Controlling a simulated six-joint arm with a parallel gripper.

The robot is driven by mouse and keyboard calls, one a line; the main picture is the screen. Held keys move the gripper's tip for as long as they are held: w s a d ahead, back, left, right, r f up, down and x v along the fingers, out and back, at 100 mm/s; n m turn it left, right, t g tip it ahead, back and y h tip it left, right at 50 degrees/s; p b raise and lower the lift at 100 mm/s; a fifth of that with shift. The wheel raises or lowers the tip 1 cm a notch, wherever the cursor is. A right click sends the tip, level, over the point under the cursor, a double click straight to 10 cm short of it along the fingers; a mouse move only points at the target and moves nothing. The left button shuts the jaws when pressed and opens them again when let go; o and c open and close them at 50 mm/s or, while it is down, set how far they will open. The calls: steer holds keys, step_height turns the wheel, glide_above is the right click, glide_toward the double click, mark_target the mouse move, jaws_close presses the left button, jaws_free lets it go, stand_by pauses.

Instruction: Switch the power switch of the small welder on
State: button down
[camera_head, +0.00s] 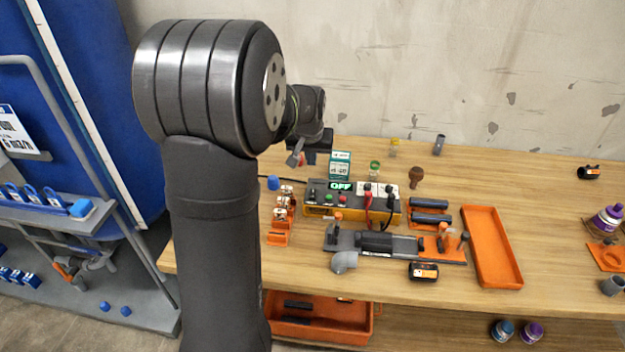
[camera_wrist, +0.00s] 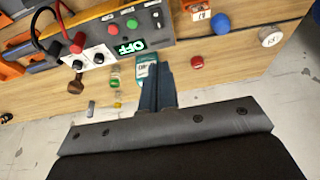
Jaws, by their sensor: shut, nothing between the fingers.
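The small welder (camera_head: 352,206) is a yellow box with a grey control panel near the middle of the bench. Its lit display (camera_head: 340,186) reads OFF. The panel carries a green button (camera_wrist: 132,22), a red button (camera_wrist: 112,28) and a black control (camera_wrist: 155,14); I cannot tell which is the power switch. Red and black cables are plugged in at the panel's other end. My gripper (camera_head: 297,158) is behind and left of the welder, above the bench. In the wrist view its fingers (camera_wrist: 156,82) are together and empty, apart from the panel.
A green-white box (camera_head: 340,163) stands behind the welder, partly hidden by my fingers in the wrist view. A blue knob (camera_head: 273,183) and orange holder (camera_head: 281,230) are at its left. A pipe fixture (camera_head: 375,243) lies in front; an orange tray (camera_head: 490,248) is to the right.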

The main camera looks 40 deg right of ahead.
mark_target(314, 190)
steer(key=x, duration=1.4)
steer(key=shift+s+a+f, duration=0.1)
steer(key=shift+s+a, duration=0.2)
steer(key=shift+f, duration=0.25)
steer(key=shift+s+a, duration=0.55)
